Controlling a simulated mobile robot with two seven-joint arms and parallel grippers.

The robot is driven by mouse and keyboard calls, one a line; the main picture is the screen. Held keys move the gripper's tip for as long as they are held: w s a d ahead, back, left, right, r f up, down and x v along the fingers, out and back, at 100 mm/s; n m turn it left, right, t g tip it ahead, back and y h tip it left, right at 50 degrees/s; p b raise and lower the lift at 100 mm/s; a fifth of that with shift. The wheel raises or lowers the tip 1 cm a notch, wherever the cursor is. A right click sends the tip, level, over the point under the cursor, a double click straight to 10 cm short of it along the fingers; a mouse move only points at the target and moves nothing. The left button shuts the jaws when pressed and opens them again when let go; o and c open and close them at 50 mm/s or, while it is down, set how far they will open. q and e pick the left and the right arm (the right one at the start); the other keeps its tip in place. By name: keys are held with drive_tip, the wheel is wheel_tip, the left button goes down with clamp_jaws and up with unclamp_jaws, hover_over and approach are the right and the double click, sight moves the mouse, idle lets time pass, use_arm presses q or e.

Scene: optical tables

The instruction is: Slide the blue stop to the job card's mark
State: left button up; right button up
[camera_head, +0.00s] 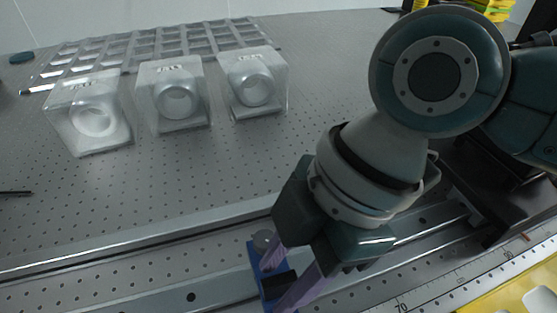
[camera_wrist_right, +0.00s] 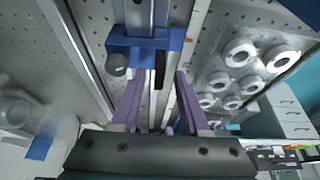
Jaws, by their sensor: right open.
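The blue stop (camera_head: 253,252) sits on the metal rail (camera_head: 190,297) at the front of the table, with a grey knob (camera_head: 263,239) and a black block on it. My right gripper (camera_head: 277,287) reaches down to it, its two purple fingers open and on either side of the black block. In the right wrist view the blue stop (camera_wrist_right: 146,43) lies just beyond the fingertips (camera_wrist_right: 158,76), with gaps beside the black block (camera_wrist_right: 160,70). A ruled scale (camera_head: 440,290) runs along the rail; 70 is readable. I cannot make out a job card or its mark. My left gripper is out of view.
Three clear blocks with round openings (camera_head: 178,98) stand on the perforated table. A grey compartment tray (camera_head: 120,48) lies behind them. A yellow item (camera_head: 500,298) is at the bottom right corner. The tabletop between the blocks and the rail is clear.

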drive_tip(key=shift+a+f, duration=0.2)
drive_tip(key=shift+f, duration=0.3)
drive_tip(key=shift+c, duration=0.2)
clamp_jaws()
idle(0.9)
